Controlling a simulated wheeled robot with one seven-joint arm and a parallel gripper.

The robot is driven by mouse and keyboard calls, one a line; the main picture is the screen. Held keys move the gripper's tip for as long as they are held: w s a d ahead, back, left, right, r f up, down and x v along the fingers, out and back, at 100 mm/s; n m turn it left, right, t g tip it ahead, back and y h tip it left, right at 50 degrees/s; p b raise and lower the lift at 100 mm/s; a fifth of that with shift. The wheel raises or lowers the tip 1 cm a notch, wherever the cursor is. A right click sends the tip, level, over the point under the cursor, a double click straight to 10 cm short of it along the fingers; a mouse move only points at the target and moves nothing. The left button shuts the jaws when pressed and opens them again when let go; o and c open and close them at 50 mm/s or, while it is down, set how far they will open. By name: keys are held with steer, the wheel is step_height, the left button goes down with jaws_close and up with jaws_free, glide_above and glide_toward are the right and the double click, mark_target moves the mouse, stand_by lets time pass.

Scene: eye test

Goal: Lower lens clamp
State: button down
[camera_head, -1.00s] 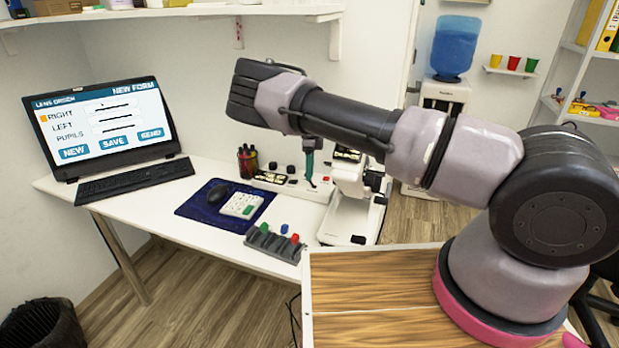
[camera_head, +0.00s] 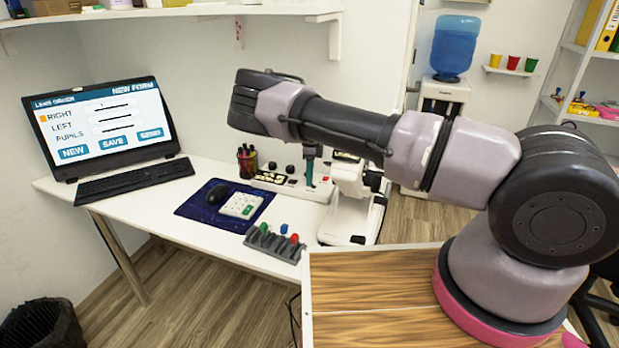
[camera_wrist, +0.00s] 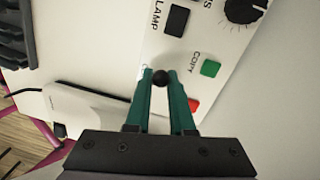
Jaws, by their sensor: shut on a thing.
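The white lens device (camera_head: 318,192) stands at the back right of the desk, and its panel (camera_wrist: 228,40) fills the upper right of the wrist view. My gripper (camera_wrist: 160,76) has green fingers shut on a small round black knob (camera_wrist: 162,78). The knob sits between the fingertips, over the panel's edge. The label beside the black button (camera_wrist: 176,21) is cut off and reads "LAMP". A green button (camera_wrist: 210,68) marked COPY is right of the fingertips. A red button (camera_wrist: 194,104) is partly hidden by the right finger. In the head view my gripper (camera_head: 309,183) is over the panel.
A slotted grey rack (camera_head: 272,246) with coloured pieces stands at the desk's front edge. A pen cup (camera_head: 247,162) is left of the panel.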

steer(key=shift+r, duration=0.1)
steer(key=shift+s+d+r+t+y, duration=0.1)
steer(key=shift+d+t+y, duration=0.2)
steer(key=shift+y, duration=0.4)
steer(key=shift+s+d+r+t+y, duration=0.1)
steer(key=shift+d+t+y, duration=0.2)
steer(key=shift+y, duration=0.4)
steer(key=shift+s+d+f+t+y, duration=0.15)
steer(key=shift+d+t+y, duration=0.3)
steer(key=shift+y, duration=0.65)
steer(key=c, duration=0.9)
jaws_free()
steer(key=shift+s, duration=0.1)
steer(key=shift+c, duration=0.2)
steer(key=shift+d, duration=0.1)
steer(key=v, duration=1)
steer(key=shift+d+r, duration=0.25)
steer(key=shift+r, duration=0.05)
